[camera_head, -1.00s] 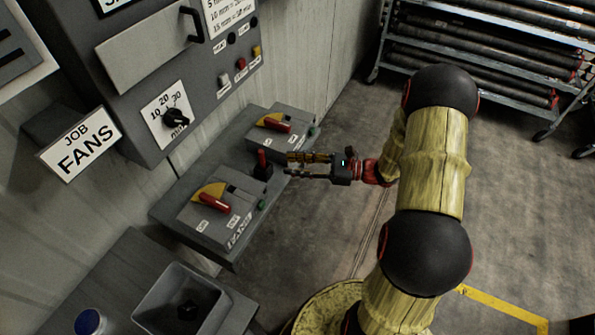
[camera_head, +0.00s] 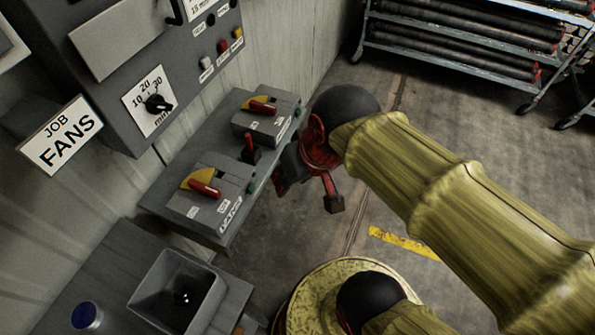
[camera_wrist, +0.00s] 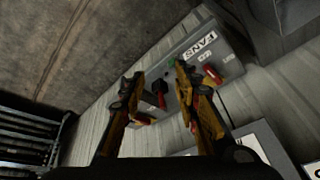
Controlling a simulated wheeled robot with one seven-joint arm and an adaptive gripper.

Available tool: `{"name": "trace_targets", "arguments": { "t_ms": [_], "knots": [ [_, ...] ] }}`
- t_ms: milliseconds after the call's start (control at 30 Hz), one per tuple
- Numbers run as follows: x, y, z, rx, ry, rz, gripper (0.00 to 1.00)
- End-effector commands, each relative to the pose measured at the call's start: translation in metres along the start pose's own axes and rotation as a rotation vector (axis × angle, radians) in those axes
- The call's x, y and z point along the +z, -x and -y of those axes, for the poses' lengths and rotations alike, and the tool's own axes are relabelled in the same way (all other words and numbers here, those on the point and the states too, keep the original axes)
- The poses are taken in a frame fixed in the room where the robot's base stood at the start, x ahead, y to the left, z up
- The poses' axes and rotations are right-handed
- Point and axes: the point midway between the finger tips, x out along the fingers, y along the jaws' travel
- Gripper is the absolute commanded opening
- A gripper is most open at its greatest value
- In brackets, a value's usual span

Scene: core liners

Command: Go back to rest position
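In the wrist view my gripper (camera_wrist: 157,80) is open, its two yellow-and-black fingers apart with nothing held between them. In the head view my arm, with its yellow sleeve, is bent, and its wrist hangs just right of the switch bench; the fingers there are mostly hidden. A small red-handled lever (camera_head: 250,150) stands between two grey switch boxes. The front switch box (camera_head: 228,178) and the rear switch box (camera_head: 278,122) each have a red handle on a yellow plate. In the wrist view the red-handled lever (camera_wrist: 160,90) shows beyond the fingers, apart from them.
A grey control panel (camera_head: 110,90) with a timer knob (camera_head: 157,103) and a JOB FANS sign (camera_head: 60,135) is on the left. A grey open bin (camera_head: 150,285) and a blue-topped cup (camera_head: 86,316) are lower left. A pipe rack (camera_head: 455,50) stands at the back. Floor between is free.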

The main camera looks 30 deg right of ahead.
Motion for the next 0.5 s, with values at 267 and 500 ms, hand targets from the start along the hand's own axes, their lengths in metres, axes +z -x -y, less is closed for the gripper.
{"name": "trace_targets", "arguments": {
  "t_ms": [267, 500],
  "knots": [
    [-0.004, 0.020, -0.007, 0.057, 0.126, -0.118, 0.31],
    [-0.004, 0.020, -0.007, 0.056, 0.123, -0.116, 0.31]
  ]
}}
